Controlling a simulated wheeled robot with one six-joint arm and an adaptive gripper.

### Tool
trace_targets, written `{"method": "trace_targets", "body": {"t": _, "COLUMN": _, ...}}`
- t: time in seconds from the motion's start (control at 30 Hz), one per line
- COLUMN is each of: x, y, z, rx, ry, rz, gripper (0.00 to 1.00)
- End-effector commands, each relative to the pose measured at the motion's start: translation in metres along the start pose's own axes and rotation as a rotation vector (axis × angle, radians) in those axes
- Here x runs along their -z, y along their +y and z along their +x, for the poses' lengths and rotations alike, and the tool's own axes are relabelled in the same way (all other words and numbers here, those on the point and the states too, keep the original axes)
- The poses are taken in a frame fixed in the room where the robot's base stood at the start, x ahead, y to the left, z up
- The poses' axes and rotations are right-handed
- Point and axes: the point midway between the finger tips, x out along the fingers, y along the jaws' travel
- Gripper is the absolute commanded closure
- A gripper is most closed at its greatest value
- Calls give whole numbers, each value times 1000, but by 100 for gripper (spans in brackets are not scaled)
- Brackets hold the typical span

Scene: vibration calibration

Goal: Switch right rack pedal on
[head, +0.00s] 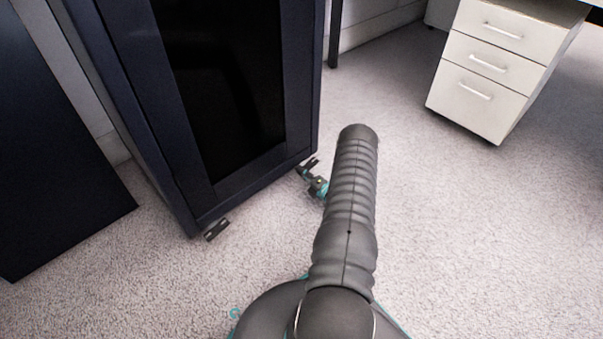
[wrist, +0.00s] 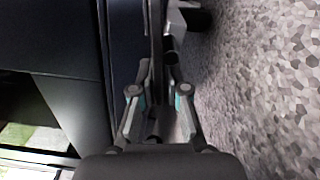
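The rack (head: 165,130) is a tall dark cabinet with a black glass door, left of centre in the head view. Its right pedal (head: 310,163) is a small dark piece at the right front foot, just above the carpet. My gripper (head: 313,179) is low beside this pedal, partly hidden behind my arm.
A second pedal (head: 216,229) sticks out at the rack's left front foot. A dark panel (head: 60,190) stands at the left. A white drawer unit (head: 497,70) stands at the upper right. The carpet (head: 480,240) on the right is clear.

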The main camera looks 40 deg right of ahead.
Motion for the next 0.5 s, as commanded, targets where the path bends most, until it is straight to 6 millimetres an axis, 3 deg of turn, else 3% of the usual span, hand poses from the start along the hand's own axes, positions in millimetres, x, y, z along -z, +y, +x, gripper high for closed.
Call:
{"method": "trace_targets", "body": {"t": 0.37, "x": 0, "y": 0, "z": -1, "rx": -1, "ry": 0, "rz": 2, "gripper": 67}}
{"method": "trace_targets", "body": {"t": 0.5, "x": -1, "y": 0, "z": -12, "rx": -1, "ry": -2, "rz": 1, "gripper": 67}}
